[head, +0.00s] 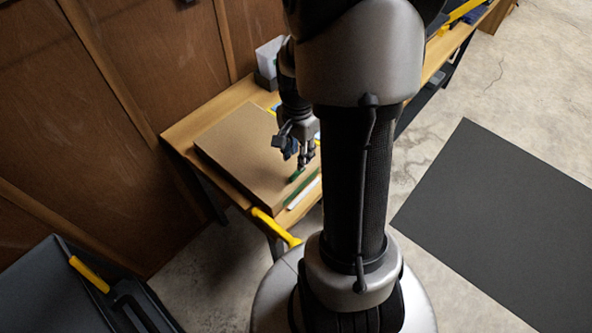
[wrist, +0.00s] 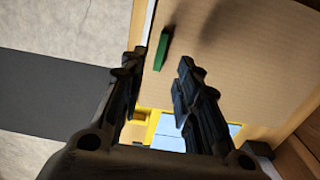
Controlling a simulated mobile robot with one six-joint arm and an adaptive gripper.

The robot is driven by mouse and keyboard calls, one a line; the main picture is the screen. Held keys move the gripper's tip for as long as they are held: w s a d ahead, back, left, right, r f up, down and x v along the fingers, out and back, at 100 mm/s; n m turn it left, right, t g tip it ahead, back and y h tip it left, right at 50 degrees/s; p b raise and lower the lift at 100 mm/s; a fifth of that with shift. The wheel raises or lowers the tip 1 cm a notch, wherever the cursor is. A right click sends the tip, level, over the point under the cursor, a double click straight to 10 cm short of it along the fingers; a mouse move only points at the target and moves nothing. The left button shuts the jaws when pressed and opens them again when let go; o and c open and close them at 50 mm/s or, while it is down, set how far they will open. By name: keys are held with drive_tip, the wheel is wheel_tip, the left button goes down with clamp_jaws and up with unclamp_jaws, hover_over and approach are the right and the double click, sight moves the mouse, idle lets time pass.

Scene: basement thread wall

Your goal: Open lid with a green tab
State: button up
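A flat brown lid (head: 238,150) lies on the wooden table, and its brown face also fills the right of the wrist view (wrist: 245,75). A small green tab (head: 296,175) sits near the lid's right edge. In the wrist view the green tab (wrist: 162,48) stands near the lid's edge, just beyond the gap between my fingertips. My gripper (head: 306,163) is above the tab, pointing down. In the wrist view my gripper (wrist: 161,64) is open, with one finger on each side and nothing between them. I cannot tell whether a fingertip touches the lid.
A white strip (head: 303,193) lies along the lid's right side. A yellow object (head: 275,227) is at the table's near corner. A pale container (head: 268,58) stands behind the lid. A yellow-framed light blue item (wrist: 172,131) shows below my fingers. A dark mat (head: 500,200) covers the floor to the right.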

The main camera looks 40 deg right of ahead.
sight(297, 171)
wheel_tip(297, 171, down, 7)
drive_tip(key=shift+f+b, duration=0.1)
drive_tip(key=shift+b, duration=1)
drive_tip(key=shift+c, duration=0.4)
clamp_jaws()
